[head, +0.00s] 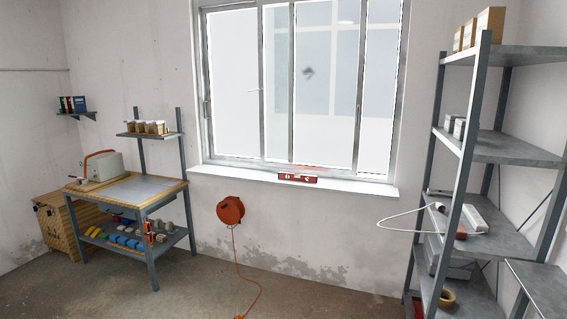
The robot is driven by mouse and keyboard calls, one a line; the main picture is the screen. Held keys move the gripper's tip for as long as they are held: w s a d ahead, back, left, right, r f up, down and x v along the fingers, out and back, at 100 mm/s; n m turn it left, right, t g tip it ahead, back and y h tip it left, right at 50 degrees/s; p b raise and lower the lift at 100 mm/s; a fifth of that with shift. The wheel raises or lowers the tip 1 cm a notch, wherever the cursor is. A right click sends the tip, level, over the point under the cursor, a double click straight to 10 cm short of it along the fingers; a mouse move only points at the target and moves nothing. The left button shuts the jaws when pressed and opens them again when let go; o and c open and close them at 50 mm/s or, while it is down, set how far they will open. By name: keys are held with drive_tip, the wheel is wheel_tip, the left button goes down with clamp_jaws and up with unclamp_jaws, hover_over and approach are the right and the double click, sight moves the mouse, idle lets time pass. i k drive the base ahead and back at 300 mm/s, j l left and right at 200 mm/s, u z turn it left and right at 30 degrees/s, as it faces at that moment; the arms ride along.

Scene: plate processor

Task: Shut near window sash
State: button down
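The window (199,80) fills the upper middle of the head view, in a light metal frame with tall upright sashes. Upright stiles (293,85) stand near the middle and left of middle, and another stile (360,85) stands to the right. A bright strip (382,90) lies between that stile and the right frame edge. I cannot tell which sash is nearer, or whether that strip is glass or an opening. A small handle-like part (207,108) shows at the left edge. My gripper is not in view.
A red level-like bar (297,178) lies on the white sill (230,174). An orange cable reel (230,210) hangs below, its cable trailing on the floor. A workbench (150,187) stands left; metal shelving (500,148) stands right. Floor between is mostly clear.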

sight(353, 171)
drive_tip(key=i+u, duration=0.2)
drive_tip(key=i, duration=1.65)
